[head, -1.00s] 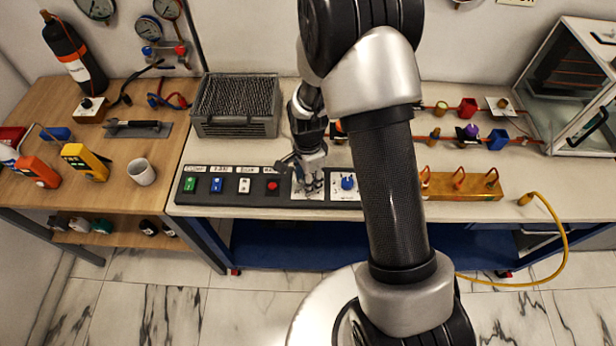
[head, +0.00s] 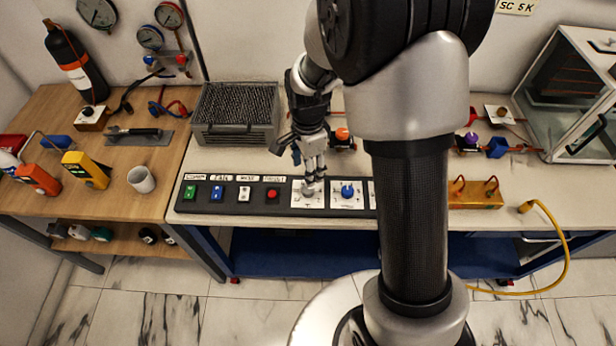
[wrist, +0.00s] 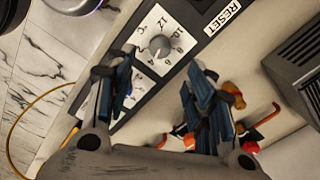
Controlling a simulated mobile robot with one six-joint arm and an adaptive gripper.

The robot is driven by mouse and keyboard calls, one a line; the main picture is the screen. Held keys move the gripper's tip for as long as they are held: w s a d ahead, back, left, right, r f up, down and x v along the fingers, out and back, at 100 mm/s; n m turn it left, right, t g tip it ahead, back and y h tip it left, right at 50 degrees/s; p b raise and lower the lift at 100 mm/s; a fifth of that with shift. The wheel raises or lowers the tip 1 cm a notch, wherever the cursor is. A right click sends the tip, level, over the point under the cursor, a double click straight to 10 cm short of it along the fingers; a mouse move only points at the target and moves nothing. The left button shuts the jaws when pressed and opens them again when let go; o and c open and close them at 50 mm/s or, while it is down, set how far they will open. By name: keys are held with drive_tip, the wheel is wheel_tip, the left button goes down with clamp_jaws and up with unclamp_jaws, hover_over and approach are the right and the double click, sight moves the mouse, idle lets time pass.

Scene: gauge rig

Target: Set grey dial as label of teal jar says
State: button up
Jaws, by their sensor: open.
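The grey dial (head: 308,189) sits on a white plate in the black panel, right of the red button. In the wrist view the grey dial (wrist: 160,46) has numbers around it, with 12, 10, 8, 6 and 4 readable; I cannot tell its setting. My gripper (head: 312,178) points down just over the dial. In the wrist view my gripper (wrist: 160,68) is open and empty, its fingers spread to either side of the dial; I cannot tell whether they touch it. A teal-looking jar (head: 102,234) lies on the lower left shelf, its label unreadable.
A blue dial (head: 347,191) stands close right of the grey one. The red button (head: 272,194) is close left, with several switches beyond it. A wire-topped grey box (head: 236,115) stands behind the panel. My arm hides part of the bench.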

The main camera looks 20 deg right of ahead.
drive_tip(key=shift+r, duration=1.25)
